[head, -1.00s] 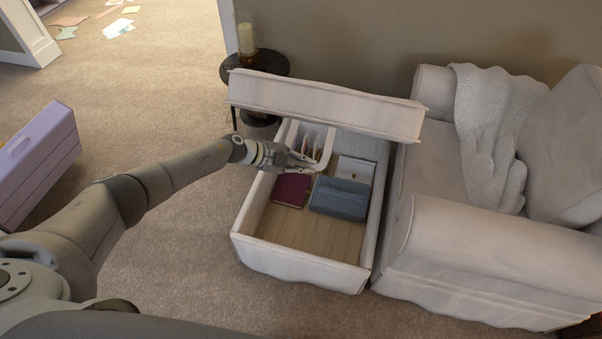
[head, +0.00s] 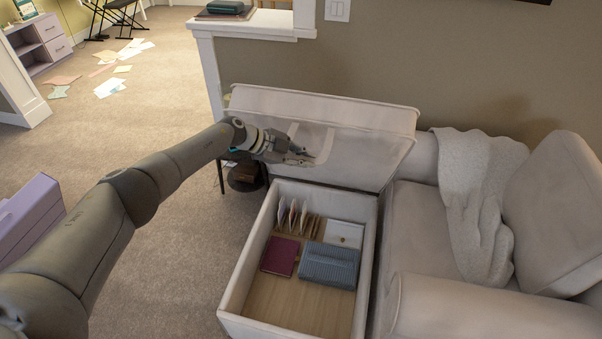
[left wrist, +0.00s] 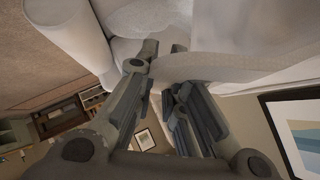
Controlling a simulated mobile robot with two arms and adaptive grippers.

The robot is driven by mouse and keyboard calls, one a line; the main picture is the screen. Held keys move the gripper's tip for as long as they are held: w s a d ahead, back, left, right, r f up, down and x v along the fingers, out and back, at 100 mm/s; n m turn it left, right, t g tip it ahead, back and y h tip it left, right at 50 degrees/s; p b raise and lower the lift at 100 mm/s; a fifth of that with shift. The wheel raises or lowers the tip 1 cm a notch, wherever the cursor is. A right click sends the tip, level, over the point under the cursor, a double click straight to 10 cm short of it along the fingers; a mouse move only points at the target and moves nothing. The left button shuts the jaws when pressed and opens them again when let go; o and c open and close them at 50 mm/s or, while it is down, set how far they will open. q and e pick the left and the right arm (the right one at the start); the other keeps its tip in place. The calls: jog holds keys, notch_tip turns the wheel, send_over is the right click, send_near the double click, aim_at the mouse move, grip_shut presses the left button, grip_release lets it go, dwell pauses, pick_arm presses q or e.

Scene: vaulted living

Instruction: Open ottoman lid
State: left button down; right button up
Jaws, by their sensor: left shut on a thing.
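The pale ottoman box (head: 248,235) stands open beside the sofa. Its lid (head: 365,120) is raised steeply at the back, its underside facing me. A pale strap (head: 328,140) loops from the underside. My left gripper (head: 306,157) is shut on this strap in front of the lid. The left wrist view shows the fingers (left wrist: 160,72) closed around the pale band (left wrist: 230,68). Inside the box are a maroon book (head: 280,257), a blue-grey ribbed box (head: 330,266), a white flat item (head: 343,233) and several upright envelopes (head: 293,217). My right gripper is out of view.
The sofa (head: 425,240) with a throw (head: 470,190) stands close on the right. A lilac chest (head: 35,218) is at the left. Carpet between is clear.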

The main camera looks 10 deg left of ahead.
pick_arm(q)
jog(key=shift+w+r, duration=0.65)
jog(key=shift+w, duration=0.25)
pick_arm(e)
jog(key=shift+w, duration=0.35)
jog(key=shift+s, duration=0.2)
pick_arm(q)
jog(key=c, duration=1.5)
grip_release()
jog(key=shift+d, duration=0.1)
jog(key=shift+r, duration=0.1)
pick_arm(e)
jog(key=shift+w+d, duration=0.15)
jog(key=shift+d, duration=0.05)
pick_arm(q)
jog(key=v, duration=1.2)
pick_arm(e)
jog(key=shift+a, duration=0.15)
